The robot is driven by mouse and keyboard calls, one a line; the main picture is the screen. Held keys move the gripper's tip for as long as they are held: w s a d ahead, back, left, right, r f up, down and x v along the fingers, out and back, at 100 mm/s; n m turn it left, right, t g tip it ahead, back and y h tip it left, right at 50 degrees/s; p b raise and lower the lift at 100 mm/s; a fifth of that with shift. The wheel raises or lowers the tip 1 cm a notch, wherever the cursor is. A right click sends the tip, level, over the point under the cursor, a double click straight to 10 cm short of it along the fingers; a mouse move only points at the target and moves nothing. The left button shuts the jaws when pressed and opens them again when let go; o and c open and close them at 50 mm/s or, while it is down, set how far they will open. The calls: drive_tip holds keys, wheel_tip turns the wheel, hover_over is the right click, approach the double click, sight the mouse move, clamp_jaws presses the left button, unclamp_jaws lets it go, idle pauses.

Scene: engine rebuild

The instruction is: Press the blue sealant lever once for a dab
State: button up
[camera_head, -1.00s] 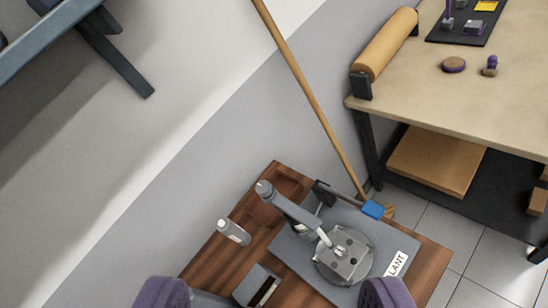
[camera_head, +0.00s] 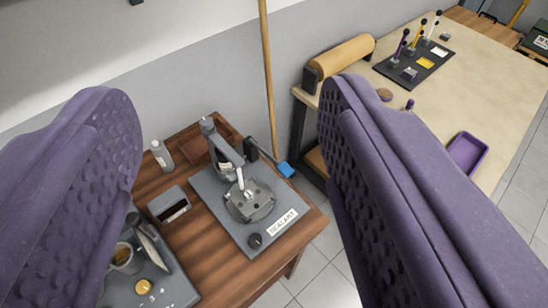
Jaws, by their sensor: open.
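The blue lever pad (camera_head: 286,170) is the tip of a dark lever on the right side of the sealant dispenser. The dispenser's grey base (camera_head: 211,207) carries a SEALANT label (camera_head: 283,222), a tilted grey arm and a round grey part (camera_head: 249,201) under its nozzle. It stands on a small wooden table (camera_head: 310,226). My gripper (camera_head: 232,95) has two purple padded fingers set wide apart in the foreground, with nothing between them. The dispenser and the blue pad show in the gap, beyond the fingers and apart from them.
A white bottle (camera_head: 162,156), a grey box (camera_head: 169,206) and a grey device (camera_head: 178,285) are left of the dispenser. A wooden pole (camera_head: 268,75) leans at the wall behind the blue pad. A workbench (camera_head: 510,75) with a purple tray (camera_head: 467,153) stands at the right.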

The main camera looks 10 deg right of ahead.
drive_tip(key=shift+c, duration=0.4)
clamp_jaws()
idle(1.4)
